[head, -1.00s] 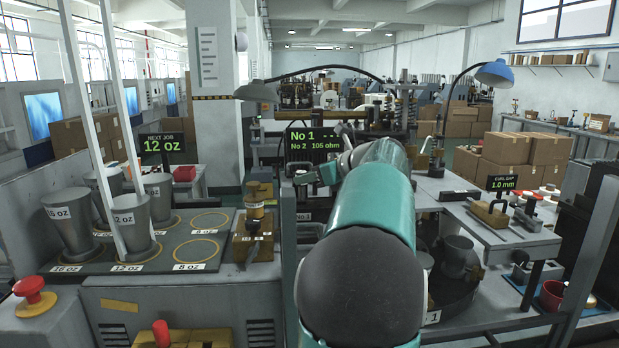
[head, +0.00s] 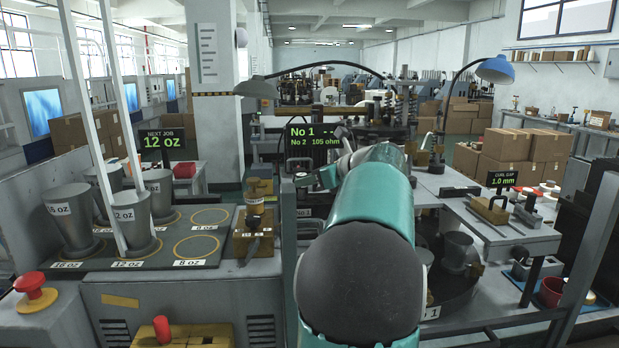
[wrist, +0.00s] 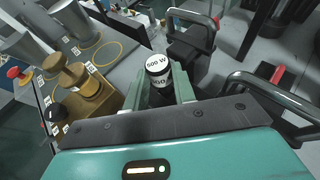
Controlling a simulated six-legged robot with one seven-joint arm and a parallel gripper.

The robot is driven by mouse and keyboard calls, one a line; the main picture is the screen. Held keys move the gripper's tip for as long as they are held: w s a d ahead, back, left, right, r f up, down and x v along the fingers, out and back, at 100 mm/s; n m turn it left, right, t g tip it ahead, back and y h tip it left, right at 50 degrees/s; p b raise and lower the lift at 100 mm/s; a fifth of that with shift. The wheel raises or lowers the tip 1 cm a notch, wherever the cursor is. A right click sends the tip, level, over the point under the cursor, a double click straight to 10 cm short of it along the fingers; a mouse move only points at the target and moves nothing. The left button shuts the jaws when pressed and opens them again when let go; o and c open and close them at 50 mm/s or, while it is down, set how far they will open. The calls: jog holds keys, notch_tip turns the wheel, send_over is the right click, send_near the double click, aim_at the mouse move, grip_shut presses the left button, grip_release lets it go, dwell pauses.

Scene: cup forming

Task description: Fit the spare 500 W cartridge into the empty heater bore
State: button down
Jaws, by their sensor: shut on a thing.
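In the wrist view the cartridge (wrist: 158,66), with a white top marked 500 W and a darker body, stands between the fingers of my gripper (wrist: 163,86). My gripper is shut on it. Its lower end is hidden by the fingers and hand. In the head view my teal arm covers the middle, and I cannot make out the cartridge there. A black display (head: 315,138) reads No 1 with dashes and No 2 105 ohm. I cannot make out the empty heater bore in either view.
A brass fixture (wrist: 78,82) lies left of my gripper in the wrist view. Grey bent-bar handles (wrist: 190,18) lie beyond and to the right. In the head view a plate with grey cup forms (head: 130,215) is at left, and a gauge table (head: 515,235) at right.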

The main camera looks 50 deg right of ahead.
jog(key=shift+f, duration=0.2)
jog(key=c, duration=1.1)
grip_release()
jog(key=shift+f, duration=0.1)
jog(key=shift+s, duration=0.1)
jog(key=v, duration=1.3)
jog(key=shift+s+r, duration=0.25)
jog(key=shift+r, duration=0.05)
